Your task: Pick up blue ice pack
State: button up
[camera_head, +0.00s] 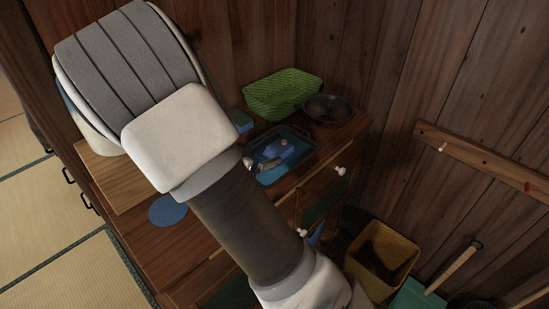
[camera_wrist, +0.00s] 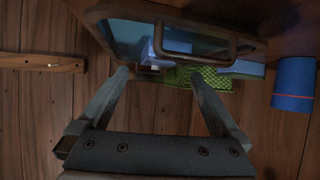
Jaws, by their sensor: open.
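A blue block (camera_head: 279,149), which looks like the ice pack, lies in a dark-rimmed tray (camera_head: 314,157) on the wooden cabinet in the head view. Some small pale and metallic items beside it are too small to make out. In the wrist view a light blue block (camera_wrist: 147,50) shows in the tray (camera_wrist: 104,12), partly behind the tray's handle. My gripper (camera_wrist: 160,74) is open, its two fingers spread wide with nothing between them. The fingertips point toward the tray side with the handle. In the head view my arm hides part of the cabinet, and my gripper is not clearly seen.
A green basket (camera_head: 283,94) and a dark bowl (camera_head: 328,109) stand behind the tray, near the wooden wall. A blue disc (camera_head: 167,210) lies left of my arm. A yellow bin (camera_head: 383,255) stands on the floor at right. A blue cylinder (camera_wrist: 293,84) shows in the wrist view.

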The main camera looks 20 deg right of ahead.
aim_at(275, 149)
jog(key=b+x, duration=0.3)
jog(key=x, duration=0.3)
jog(key=shift+w+d, duration=0.15)
jog(key=shift+d, duration=0.05)
jog(key=shift+r, duration=0.15)
jog(key=c, duration=1.4)
jog(key=shift+c, duration=0.4)
jog(key=shift+r, duration=0.1)
